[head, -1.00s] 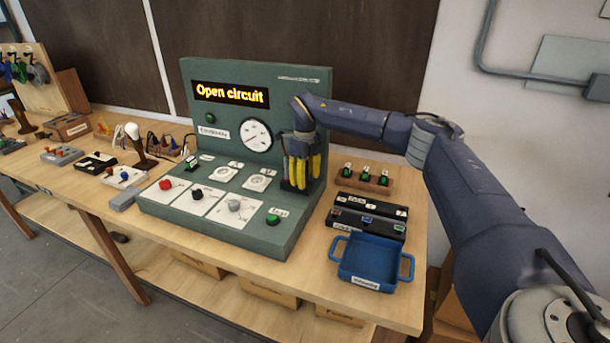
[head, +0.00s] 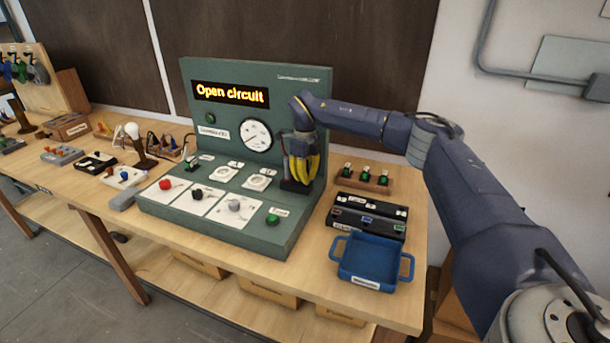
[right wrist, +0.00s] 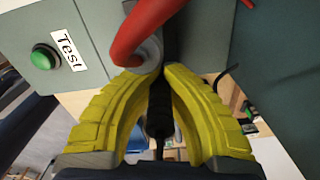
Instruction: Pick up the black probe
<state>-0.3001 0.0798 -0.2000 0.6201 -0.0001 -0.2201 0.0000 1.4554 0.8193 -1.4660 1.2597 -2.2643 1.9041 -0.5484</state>
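My right gripper (head: 300,172) is at the right end of the green tester panel (head: 220,215), fingers pointing down. In the right wrist view its yellow fingers (right wrist: 152,72) are bowed and closed around a dark upright shaft, the black probe (right wrist: 158,115). A thick red curved piece with a grey collar, seemingly the red probe (right wrist: 140,30), stands right beside the fingertips. My left gripper is not in view.
The panel display reads "Open circuit" (head: 230,94). Red, black and grey knobs and a green Test button (head: 272,219) are on its front. A blue tray (head: 368,262), black cases (head: 368,215) and a wooden rack (head: 362,179) stand to the right. A lamp (head: 138,147) stands left.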

